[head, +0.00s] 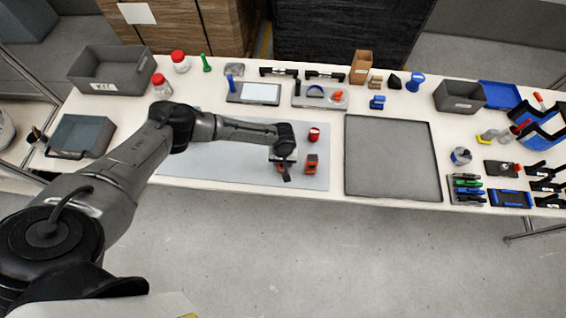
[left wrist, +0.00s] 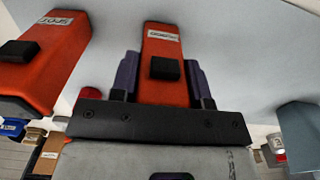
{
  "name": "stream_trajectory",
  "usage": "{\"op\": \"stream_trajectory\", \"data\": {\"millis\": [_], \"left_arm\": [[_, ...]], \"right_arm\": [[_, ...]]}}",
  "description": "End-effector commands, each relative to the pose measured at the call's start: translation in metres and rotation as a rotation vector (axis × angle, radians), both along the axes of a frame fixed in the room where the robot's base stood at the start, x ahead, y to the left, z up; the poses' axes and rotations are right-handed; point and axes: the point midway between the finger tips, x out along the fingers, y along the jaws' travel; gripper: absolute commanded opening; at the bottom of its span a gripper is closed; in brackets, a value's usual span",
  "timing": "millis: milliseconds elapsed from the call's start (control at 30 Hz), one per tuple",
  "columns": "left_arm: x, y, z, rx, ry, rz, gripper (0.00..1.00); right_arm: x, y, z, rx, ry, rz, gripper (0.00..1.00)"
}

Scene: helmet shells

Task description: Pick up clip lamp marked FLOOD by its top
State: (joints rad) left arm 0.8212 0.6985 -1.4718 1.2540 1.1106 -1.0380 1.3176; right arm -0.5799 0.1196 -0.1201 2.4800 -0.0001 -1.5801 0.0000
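The clip lamp marked FLOOD (left wrist: 161,50) is a red-orange block with a black knob and a white label, in the middle of the left wrist view. The label is upside down and small there. In the head view, only a bit of the lamp (head: 280,168) shows beside my left gripper (head: 287,176). The two dark fingers of my left gripper (left wrist: 161,80) stand on either side of this lamp, close to its sides. I cannot tell whether they press on it. A similar lamp marked SPOT (left wrist: 42,58) stands apart from it; it also shows in the head view (head: 311,164). My right gripper is not in view.
The lamps stand on a light grey mat (head: 215,170) near the table's front edge. A red cylinder (head: 314,134) stands just behind them. A dark grey tray (head: 393,158) lies to the right. Bins, bottles and tools line the back and right side of the table.

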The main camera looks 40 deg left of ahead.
Motion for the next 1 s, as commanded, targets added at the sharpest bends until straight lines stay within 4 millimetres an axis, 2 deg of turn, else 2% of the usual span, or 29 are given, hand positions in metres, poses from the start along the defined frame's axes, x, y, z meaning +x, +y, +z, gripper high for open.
{"op": "stream_trajectory", "data": {"millis": [33,233,567,767,867,1000], "left_arm": [[0.0,0.0,0.0,0.0,0.0,0.0,0.37],[0.0,0.0,0.0,0.0,0.0,0.0,0.18],[0.0,0.0,0.003,-0.001,-0.001,0.0,0.17],[0.0,0.0,0.023,-0.001,-0.002,0.001,0.17],[0.0,0.0,0.042,-0.002,-0.002,0.0,0.17],[0.0,-0.032,0.058,-0.005,-0.002,-0.005,0.17]], "right_arm": [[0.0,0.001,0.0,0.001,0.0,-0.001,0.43],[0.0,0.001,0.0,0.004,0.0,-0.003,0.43],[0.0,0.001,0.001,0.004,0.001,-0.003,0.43],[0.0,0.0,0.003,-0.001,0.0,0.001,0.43],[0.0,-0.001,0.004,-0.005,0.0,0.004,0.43],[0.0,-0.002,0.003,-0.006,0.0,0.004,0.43]]}}
